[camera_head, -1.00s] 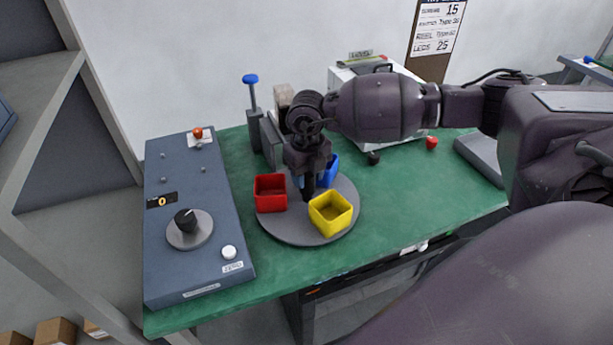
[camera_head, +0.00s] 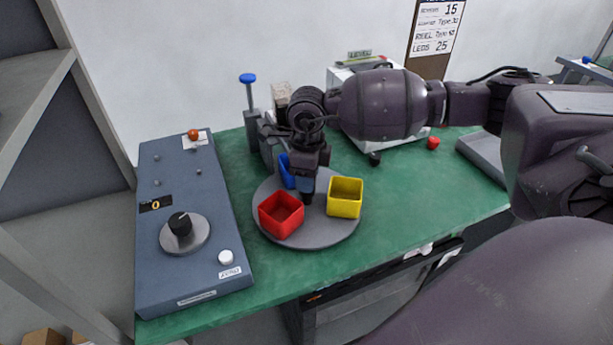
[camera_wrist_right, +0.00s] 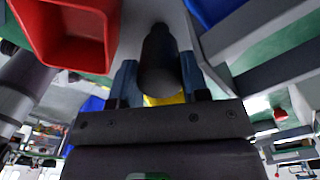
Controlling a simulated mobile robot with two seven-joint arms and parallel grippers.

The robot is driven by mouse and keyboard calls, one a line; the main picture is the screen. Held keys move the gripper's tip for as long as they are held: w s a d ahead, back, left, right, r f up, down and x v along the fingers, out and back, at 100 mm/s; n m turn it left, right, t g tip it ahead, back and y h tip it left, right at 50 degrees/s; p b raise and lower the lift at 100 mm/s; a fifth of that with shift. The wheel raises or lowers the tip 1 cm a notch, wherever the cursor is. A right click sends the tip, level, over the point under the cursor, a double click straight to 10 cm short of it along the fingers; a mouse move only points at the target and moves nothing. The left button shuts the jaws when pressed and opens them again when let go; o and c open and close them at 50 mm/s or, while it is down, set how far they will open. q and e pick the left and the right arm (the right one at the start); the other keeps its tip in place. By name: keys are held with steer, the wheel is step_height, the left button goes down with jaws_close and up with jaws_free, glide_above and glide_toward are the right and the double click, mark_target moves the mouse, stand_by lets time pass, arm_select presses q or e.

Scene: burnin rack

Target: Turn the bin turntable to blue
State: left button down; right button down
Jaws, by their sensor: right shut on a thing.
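The round grey bin turntable (camera_head: 322,234) lies on the green bench top. It carries a red bin (camera_head: 285,229) at the front left, a yellow bin (camera_head: 345,208) at the right and a blue bin (camera_head: 286,177) at the back left, partly hidden by my arm. My right gripper (camera_head: 308,193) points down over the turntable's middle. In the right wrist view its fingers close around a dark upright post (camera_wrist_right: 159,62). The red bin (camera_wrist_right: 70,35) shows there at upper left. My left gripper is not in view.
A blue-grey panel (camera_head: 205,268) with a black dial (camera_head: 181,224) and white button stands left of the turntable. A blue-topped lever (camera_head: 248,79) stands behind it. A white machine (camera_head: 340,78) is at the back.

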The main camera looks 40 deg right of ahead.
steer(key=shift+r, duration=0.15)
steer(key=shift+n, duration=0.3)
steer(key=c, duration=1)
jaws_free()
steer(key=shift+o, duration=0.6)
